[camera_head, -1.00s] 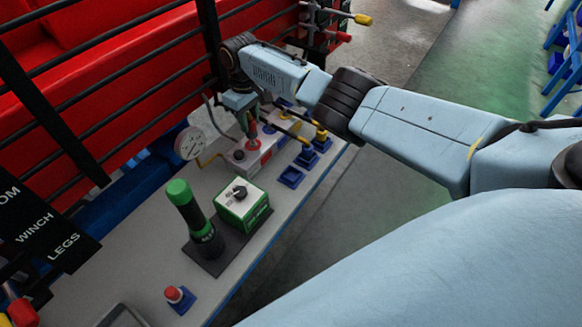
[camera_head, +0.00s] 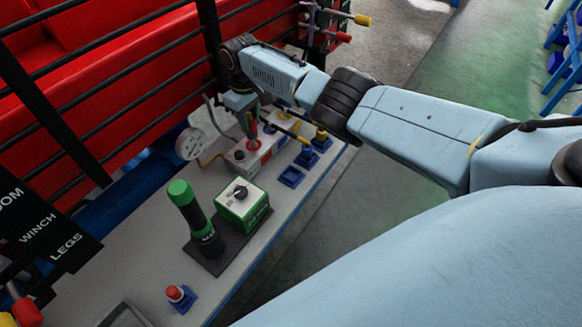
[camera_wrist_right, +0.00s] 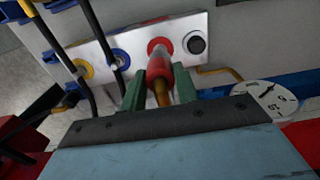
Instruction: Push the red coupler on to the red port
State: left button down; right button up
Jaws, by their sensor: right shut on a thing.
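My right gripper (camera_wrist_right: 165,77) is shut on the red coupler (camera_wrist_right: 158,68), with a green finger on each side of it in the right wrist view. A brass-coloured stem shows behind the coupler's red body. The coupler is lined up in front of the red port (camera_wrist_right: 160,45), whose red ring shows just beyond it on the white block (camera_wrist_right: 139,43). I cannot tell how far it is seated. In the head view my right gripper (camera_head: 249,124) points down at the red port (camera_head: 253,144). My left gripper is not in view.
A blue port (camera_wrist_right: 120,57), a yellow port (camera_wrist_right: 86,70) and a black knob (camera_wrist_right: 195,43) flank the red port. A gauge (camera_head: 191,144) stands close beside. A green-topped lever (camera_head: 191,210) and a green-white box (camera_head: 241,204) stand nearer on the bench. Black rails (camera_head: 118,108) line its far side.

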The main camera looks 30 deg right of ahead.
jog(key=shift+f+b, duration=1.05)
jog(key=shift+f, duration=0.4)
jog(key=o, duration=1.1)
notch_tip(320, 180, up, 5)
jog(key=p, duration=0.5)
jog(key=shift+r, duration=0.1)
